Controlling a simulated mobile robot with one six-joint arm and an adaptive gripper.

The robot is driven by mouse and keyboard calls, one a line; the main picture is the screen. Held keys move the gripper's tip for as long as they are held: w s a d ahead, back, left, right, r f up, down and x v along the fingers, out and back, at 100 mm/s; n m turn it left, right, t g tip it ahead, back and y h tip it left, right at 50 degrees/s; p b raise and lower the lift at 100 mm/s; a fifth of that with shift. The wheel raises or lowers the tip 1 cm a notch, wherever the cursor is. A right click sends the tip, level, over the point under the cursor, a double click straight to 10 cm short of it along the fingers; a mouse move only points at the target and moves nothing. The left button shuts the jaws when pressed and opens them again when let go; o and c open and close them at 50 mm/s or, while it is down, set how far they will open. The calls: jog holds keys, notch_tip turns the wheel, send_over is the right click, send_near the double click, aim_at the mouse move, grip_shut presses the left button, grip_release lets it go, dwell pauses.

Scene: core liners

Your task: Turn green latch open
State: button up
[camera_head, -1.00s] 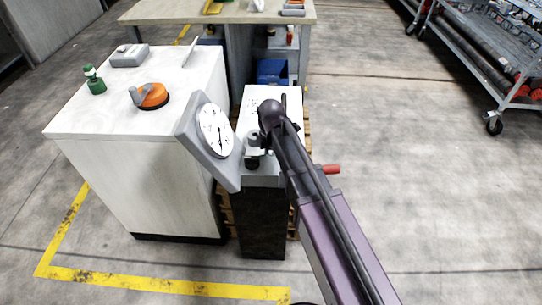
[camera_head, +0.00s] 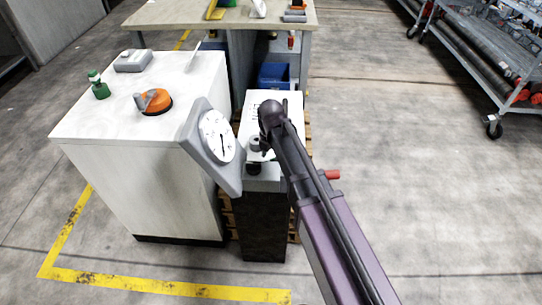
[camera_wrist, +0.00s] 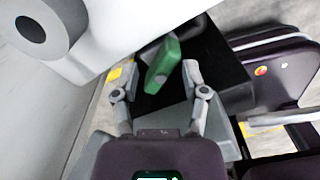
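The green latch (camera_wrist: 162,64) shows in the wrist view as a faceted green handle in front of a black surface, just beyond my fingertips. My gripper (camera_wrist: 160,68) is open, with one finger on each side of the latch's near end. The right finger looks close to the latch, but I cannot tell whether it touches. In the head view I cannot make out the latch or my gripper; my dark arm covers part of the narrow white-topped box (camera_head: 262,215).
A grey panel with a round white dial (camera_head: 217,136) stands beside the arm. A white cabinet (camera_head: 130,185) at left carries an orange knob (camera_head: 153,102) and a small green-topped item (camera_head: 99,86). A red-ended part (camera_head: 332,174) sticks out right.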

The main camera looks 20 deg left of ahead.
jog(key=shift+r+p, duration=5.75)
jog(key=shift+r, duration=0.3)
jog(key=d+r+m+p, duration=0.4)
jog(key=d+m, duration=0.3)
jog(key=d, duration=0.3)
jog(key=d+r+m+p, duration=0.4)
jog(key=d+m, duration=0.3)
jog(key=d, duration=0.3)
jog(key=shift+s+d+r+m+p, duration=0.25)
jog(key=shift+s+r+m+p, duration=0.05)
jog(key=shift+s+r+p, duration=0.1)
jog(key=shift+f, duration=0.1)
jog(key=n+b, duration=0.9)
send_over(271, 160)
notch_tip(271, 160, down, 9)
notch_tip(271, 160, down, 14)
jog(key=b, duration=1.3)
jog(key=shift+r+b, duration=0.2)
jog(key=shift+b, duration=0.2)
